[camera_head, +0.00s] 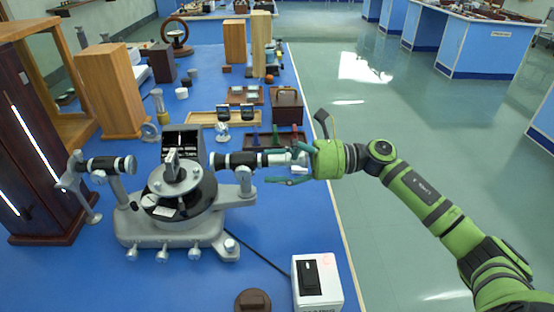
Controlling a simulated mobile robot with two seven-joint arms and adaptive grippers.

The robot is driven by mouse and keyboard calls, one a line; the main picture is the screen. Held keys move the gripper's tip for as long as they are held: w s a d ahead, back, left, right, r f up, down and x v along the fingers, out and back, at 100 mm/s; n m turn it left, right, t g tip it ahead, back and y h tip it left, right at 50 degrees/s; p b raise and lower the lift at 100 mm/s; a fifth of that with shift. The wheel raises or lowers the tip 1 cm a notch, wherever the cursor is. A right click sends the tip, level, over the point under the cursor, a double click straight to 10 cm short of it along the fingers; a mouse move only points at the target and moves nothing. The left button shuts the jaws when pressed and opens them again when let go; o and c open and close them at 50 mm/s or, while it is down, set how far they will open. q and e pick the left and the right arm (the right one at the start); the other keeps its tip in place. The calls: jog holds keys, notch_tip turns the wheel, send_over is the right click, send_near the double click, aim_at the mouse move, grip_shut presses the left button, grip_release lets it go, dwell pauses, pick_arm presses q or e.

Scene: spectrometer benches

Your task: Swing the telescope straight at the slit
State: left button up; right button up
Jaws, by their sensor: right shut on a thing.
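A grey metal spectrometer (175,232) stands on the blue bench, with a round, dark-edged table at its middle bearing a small upright piece. The telescope (245,160), a black and silver tube, points out to the right from the middle. A second tube, seemingly the collimator (108,164), sits on the left on its own arm. The two tubes look roughly in line; the exact angle and the slit are too small to tell. My right gripper (290,166), green with teal fingers, is shut on the telescope's outer end and hides part of it. My left gripper is not in view.
A white box with a black switch (318,282) stands at the front right, with a cable towards the spectrometer. A dark tall cabinet (38,150) and a wooden block (110,92) stand left. A brown case (287,106) stands behind the telescope. Open floor lies right.

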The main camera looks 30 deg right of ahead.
jog(key=shift+f, duration=0.4)
jog(key=shift+s+d, duration=0.1)
jog(key=shift+d, duration=0.1)
jog(key=v, duration=1.1)
jog(key=shift+d+r, duration=0.3)
jog(key=shift+r, duration=0.05)
